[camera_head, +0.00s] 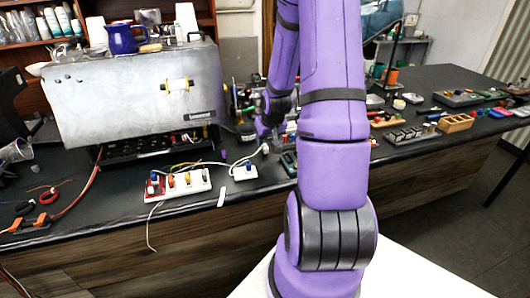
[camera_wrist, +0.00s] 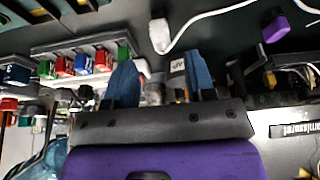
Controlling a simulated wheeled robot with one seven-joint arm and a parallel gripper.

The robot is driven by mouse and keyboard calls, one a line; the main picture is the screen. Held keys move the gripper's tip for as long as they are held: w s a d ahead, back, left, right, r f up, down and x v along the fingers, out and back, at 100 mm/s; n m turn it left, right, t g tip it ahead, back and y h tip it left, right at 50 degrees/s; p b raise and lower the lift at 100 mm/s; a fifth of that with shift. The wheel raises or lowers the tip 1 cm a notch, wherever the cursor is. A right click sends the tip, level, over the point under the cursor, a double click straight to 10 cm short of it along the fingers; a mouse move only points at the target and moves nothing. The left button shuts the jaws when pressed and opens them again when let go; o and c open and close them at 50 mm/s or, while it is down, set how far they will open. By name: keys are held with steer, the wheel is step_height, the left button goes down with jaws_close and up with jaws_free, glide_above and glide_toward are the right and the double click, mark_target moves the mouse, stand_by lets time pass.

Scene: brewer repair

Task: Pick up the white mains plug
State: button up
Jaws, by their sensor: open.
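The white mains plug (camera_wrist: 159,36) lies on the dark bench in the wrist view, with a white cable curving away to the right. In the head view a small white piece at the cable's end (camera_head: 265,148) appears to be the same plug, close to my gripper (camera_head: 266,130). In the wrist view my gripper (camera_wrist: 160,82) has its two blue fingertips apart. The plug shows beyond the gap between them and is not held. My arm hides part of the bench in the head view.
A white power strip (camera_head: 180,184) with coloured plugs and a small white box (camera_head: 242,171) are left of my gripper. The metal brewer (camera_head: 135,95) stands behind. A purple block (camera_wrist: 276,27) lies near the cable. Small parts (camera_head: 405,135) crowd the bench's right side.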

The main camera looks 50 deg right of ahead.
mark_target(265, 146)
steer(key=shift+x, duration=2.75)
steer(key=shift+w, duration=0.1)
steer(key=shift+c, duration=0.5)
jaws_close()
